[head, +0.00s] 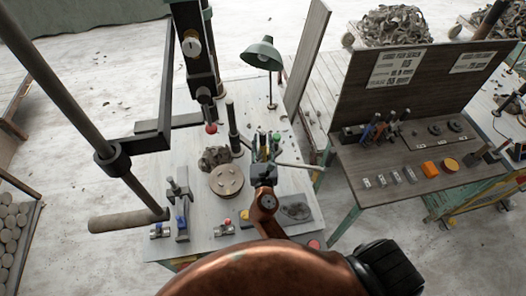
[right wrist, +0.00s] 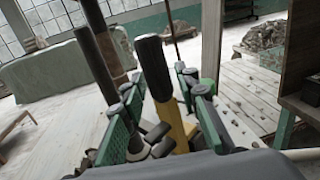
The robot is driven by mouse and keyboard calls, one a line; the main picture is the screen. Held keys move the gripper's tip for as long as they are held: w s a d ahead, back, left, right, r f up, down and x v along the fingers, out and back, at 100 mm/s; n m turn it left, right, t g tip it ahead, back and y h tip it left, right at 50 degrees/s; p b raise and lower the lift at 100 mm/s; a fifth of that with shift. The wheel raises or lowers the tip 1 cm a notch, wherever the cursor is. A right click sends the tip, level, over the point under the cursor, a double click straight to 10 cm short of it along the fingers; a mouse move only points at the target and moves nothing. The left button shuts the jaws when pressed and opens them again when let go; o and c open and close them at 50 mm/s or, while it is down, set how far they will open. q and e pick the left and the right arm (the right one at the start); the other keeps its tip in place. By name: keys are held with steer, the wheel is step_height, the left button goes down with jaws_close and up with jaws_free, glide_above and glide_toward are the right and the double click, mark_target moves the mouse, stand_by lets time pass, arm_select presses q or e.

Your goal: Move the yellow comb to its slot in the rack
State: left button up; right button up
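My right gripper (head: 265,147) reaches over the middle table in the head view, with its wrist below it. In the right wrist view its two green-padded fingers (right wrist: 163,110) stand apart. Between them is a yellow piece (right wrist: 178,125) with a thick black upper end (right wrist: 153,65), probably the yellow comb. Gaps show beside it, and I see no clear contact with both pads. Its lower end is hidden by the gripper body. Which rack is meant is unclear; a low holder with upright coloured tools (head: 375,128) stands on the right table. My left gripper is not in view.
The middle table (head: 215,118) carries a round disc (head: 227,181), a dark clay heap (head: 215,157), a green lamp (head: 262,55) and small blocks. A dark post frame (head: 80,105) rises at left. The right table (head: 350,165) has an upright back panel (head: 440,75).

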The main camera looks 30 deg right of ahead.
jaws_close()
stand_by(0.7)
